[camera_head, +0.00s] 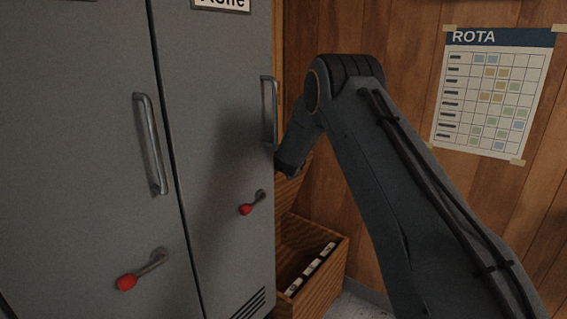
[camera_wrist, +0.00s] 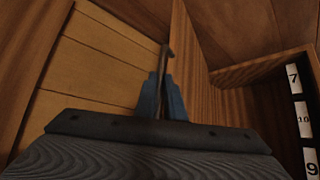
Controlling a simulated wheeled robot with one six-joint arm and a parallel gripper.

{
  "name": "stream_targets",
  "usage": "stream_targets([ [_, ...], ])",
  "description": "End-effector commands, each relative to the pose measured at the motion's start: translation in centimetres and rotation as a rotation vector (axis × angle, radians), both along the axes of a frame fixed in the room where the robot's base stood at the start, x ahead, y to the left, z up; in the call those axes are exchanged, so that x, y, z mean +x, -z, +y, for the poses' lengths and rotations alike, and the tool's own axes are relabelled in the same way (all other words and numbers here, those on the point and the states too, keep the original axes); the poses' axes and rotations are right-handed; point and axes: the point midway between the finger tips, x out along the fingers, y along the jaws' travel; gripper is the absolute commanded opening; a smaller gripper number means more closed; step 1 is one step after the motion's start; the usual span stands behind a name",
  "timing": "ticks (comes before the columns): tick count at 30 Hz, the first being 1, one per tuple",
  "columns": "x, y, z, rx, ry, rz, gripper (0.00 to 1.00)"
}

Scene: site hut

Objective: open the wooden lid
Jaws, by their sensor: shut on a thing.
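The wooden box (camera_head: 325,285) stands low beside the grey lockers, and its inside shows in the head view. A wooden panel, which looks like the lid (camera_head: 287,192), stands raised above the box's back, partly hidden by the locker and my arm. In the wrist view, my gripper (camera_wrist: 163,88) has its blue fingers close together on a thin dark part, which looks like the lid's handle. The lid's wood (camera_wrist: 190,75) shows beside the fingers. In the head view my gripper is hidden behind the locker.
White numbered labels (camera_wrist: 303,120) show inside the box at the right of the wrist view. Grey lockers with handles (camera_head: 150,145) and red-tipped levers (camera_head: 246,209) fill the left. A rota sheet (camera_head: 492,95) hangs on the wood-panelled wall at the right.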

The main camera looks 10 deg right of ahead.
Motion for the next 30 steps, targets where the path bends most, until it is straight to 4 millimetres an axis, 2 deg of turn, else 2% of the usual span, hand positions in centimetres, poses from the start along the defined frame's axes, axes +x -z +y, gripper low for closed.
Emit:
stream_targets([
  [1,0.2,-0.5,-0.1,-0.002,0.004,-0.007,0.00],
  [15,0.3,-0.8,0.5,-0.002,0.001,-0.013,0.00],
  [16,0.3,-0.8,0.5,-0.002,0.001,-0.013,0.11],
  [19,0.3,-0.7,0.7,-0.001,-0.001,-0.012,0.28],
  [30,0.2,-0.9,1.1,0.000,-0.005,-0.008,0.28],
])
